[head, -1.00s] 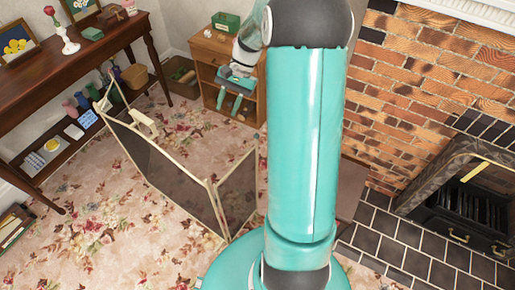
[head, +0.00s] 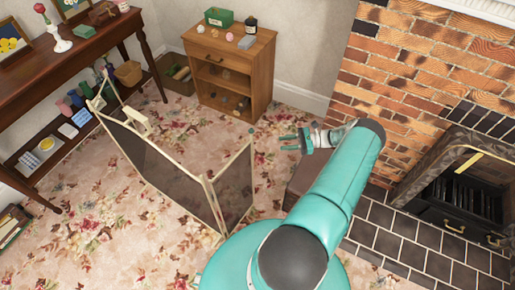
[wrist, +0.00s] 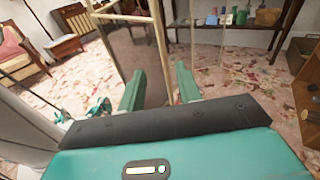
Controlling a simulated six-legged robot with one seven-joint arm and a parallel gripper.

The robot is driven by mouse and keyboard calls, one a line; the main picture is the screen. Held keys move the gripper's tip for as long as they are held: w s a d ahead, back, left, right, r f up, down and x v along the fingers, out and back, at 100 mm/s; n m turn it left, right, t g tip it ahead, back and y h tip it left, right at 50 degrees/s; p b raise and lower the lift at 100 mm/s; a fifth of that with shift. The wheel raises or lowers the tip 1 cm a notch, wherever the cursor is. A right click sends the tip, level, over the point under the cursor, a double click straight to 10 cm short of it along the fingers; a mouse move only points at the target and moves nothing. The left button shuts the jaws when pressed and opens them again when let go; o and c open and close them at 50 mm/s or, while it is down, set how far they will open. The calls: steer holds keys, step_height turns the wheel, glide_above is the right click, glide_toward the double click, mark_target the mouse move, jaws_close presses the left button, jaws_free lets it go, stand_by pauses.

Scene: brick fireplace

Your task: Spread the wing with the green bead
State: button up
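A folding fire screen (head: 150,160) with a cream frame and dark mesh stands on the carpet, left of centre in the head view. Its right wing (head: 234,180) is angled from the main panel, and a small green bead (head: 251,131) tops that wing's free edge. Another wing folds back at the far left end. My gripper (head: 290,141) is open and empty, right of the bead and apart from it, fingers pointing left. In the wrist view my gripper (wrist: 161,82) has its fingers apart, with the screen's frame (wrist: 160,45) beyond them. I cannot make out the bead there.
A brick fireplace (head: 430,70) with a dark tiled hearth (head: 400,235) is on the right. A wooden cabinet (head: 232,70) stands at the back, and a dark side table (head: 95,40) at the left. Floral carpet (head: 120,225) lies open in front of the screen.

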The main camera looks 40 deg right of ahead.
steer(key=w+a+f+m+t, duration=0.1)
steer(key=w+a+f, duration=0.1)
steer(key=w+a, duration=0.5)
steer(key=shift+w+a+f+t, duration=0.3)
steer(key=shift+a, duration=0.95)
jaws_close()
